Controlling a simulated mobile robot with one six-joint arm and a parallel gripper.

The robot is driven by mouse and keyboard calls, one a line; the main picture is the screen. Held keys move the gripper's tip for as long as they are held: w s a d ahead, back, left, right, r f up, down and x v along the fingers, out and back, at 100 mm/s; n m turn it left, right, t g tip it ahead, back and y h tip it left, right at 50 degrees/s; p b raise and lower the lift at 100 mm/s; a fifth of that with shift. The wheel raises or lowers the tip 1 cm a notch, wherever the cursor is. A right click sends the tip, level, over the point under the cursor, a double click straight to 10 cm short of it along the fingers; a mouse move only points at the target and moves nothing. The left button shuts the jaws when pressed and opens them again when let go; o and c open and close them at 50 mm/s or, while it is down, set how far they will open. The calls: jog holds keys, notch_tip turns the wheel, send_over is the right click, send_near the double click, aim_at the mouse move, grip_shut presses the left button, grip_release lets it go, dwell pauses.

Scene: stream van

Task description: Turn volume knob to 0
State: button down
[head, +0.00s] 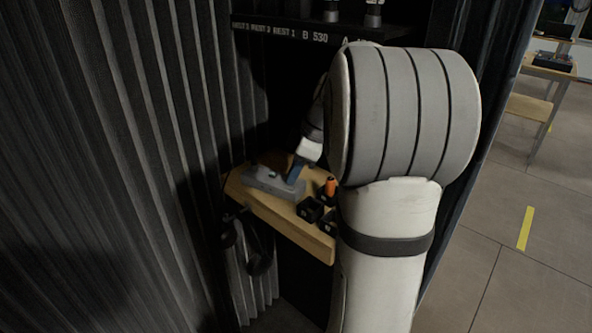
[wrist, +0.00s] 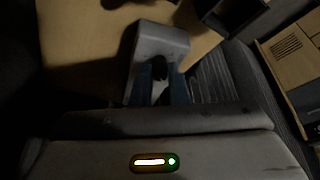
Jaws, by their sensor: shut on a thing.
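A grey box-shaped device (head: 262,182) lies on a small wooden shelf (head: 285,212) in the head view. It also shows in the wrist view (wrist: 160,38). A dark round knob (wrist: 160,68) is on its face there. My gripper (wrist: 160,74) has its two blue fingers on either side of the knob, shut on it. In the head view my gripper (head: 294,174) reaches down to the right part of the device. The knob is hidden in the head view, and its markings cannot be read in the wrist view.
Black open boxes (head: 310,209) and an orange-topped item (head: 331,186) stand to the right on the shelf. Headphones (head: 258,248) hang below its left edge. Dark corrugated walls (head: 110,150) stand close on the left. A black upper shelf (head: 285,28) is above.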

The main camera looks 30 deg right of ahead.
jog(key=c, duration=1.4)
grip_release()
jog(key=shift+r, duration=0.1)
